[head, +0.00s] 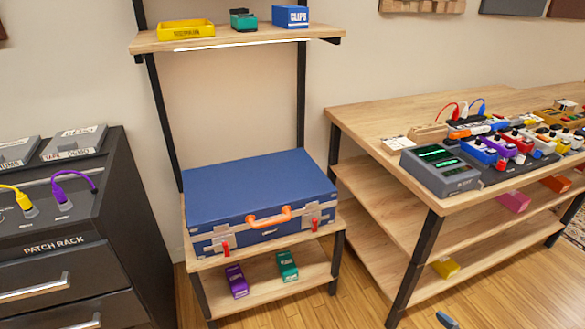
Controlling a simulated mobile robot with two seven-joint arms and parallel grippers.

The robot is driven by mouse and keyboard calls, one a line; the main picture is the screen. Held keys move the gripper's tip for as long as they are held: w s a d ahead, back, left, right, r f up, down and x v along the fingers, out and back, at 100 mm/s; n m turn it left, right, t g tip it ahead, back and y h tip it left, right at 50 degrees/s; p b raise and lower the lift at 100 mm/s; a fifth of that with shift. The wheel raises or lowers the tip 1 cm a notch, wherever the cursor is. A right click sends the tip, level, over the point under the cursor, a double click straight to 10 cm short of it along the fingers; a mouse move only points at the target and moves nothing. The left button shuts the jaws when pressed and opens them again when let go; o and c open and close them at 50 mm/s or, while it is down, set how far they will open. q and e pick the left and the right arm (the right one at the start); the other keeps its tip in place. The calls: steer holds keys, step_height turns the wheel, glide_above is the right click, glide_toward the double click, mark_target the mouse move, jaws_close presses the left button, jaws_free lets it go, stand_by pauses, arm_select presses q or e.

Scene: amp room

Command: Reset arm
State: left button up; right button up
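A small blue tip (447,320) shows at the bottom edge on the right, above the wood floor. They look like the ends of my left and right grippers, but too little shows to be sure. Whether either is open or shut cannot be seen. Nothing is seen held at either tip.
A blue case (255,190) lies shut on a wooden rack, with purple (237,281) and green (287,266) pedals below. The patch rack cabinet (60,244) stands left. A wooden table (375,115) with pedals stands right. Floor (345,300) between is clear.

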steer(key=s+a+r+g+h, duration=0.1)
steer(key=s+a+r+g, duration=0.15)
steer(key=s, duration=0.45)
steer(key=s+a+r+g, duration=0.1)
steer(key=s+a+r, duration=0.25)
steer(key=s, duration=0.45)
steer(key=w+a+r+m+t, duration=0.2)
steer(key=a+m, duration=0.3)
steer(key=a, duration=0.5)
arm_select(q)
step_height(320, 180, up, 17)
steer(key=s+a+p, duration=0.1)
steer(key=a+p, duration=0.1)
steer(key=p, duration=2.5)
steer(key=shift+s+r+g+y, duration=0.15)
steer(key=shift+s+g+y, duration=0.15)
steer(key=shift+g+y, duration=0.1)
arm_select(e)
step_height(320, 180, up, 17)
steer(key=s+d+g+h, duration=0.1)
steer(key=d, duration=0.1)
steer(key=shift+s+d+f+n, duration=0.15)
steer(key=shift+s+d+n, duration=0.15)
arm_select(q)
steer(key=shift+a, duration=0.1)
